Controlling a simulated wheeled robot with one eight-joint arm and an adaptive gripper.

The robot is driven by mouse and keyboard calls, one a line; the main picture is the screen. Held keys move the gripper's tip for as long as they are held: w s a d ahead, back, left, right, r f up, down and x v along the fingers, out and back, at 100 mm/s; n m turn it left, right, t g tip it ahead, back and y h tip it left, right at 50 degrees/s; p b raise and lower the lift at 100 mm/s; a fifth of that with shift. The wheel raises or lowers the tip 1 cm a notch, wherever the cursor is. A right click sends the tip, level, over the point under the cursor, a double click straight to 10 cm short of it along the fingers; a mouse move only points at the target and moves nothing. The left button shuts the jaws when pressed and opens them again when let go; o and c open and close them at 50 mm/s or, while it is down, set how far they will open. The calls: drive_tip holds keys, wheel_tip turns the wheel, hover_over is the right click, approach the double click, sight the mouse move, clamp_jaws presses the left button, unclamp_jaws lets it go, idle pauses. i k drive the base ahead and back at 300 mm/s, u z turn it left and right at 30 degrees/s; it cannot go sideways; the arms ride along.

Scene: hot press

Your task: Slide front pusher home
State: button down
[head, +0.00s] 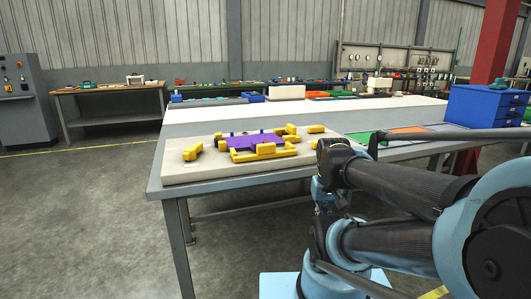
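A pale fixture board (200,172) lies on the near left part of the table. A purple plate (252,140) sits near its middle, with small purple posts at its back edge. A yellow block (266,150) on a low yellow base stands at the plate's near side; it looks like the front pusher. Whether it touches the plate is too small to tell. Other yellow blocks stand at the left (193,152) and at the back right (290,129). My arm fills the right side, folded beside the board's right end. I cannot make out my gripper's fingers.
The table (158,178) has a clear white top behind the board. Green and orange mats (408,130) and a blue drawer cabinet (484,106) are at the right. A red column (492,60) stands behind. The floor at left is open.

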sight(267, 150)
drive_tip(key=u, duration=1.35)
drive_tip(key=k, duration=1.95)
drive_tip(key=z, duration=1.2)
drive_tip(key=i, duration=1)
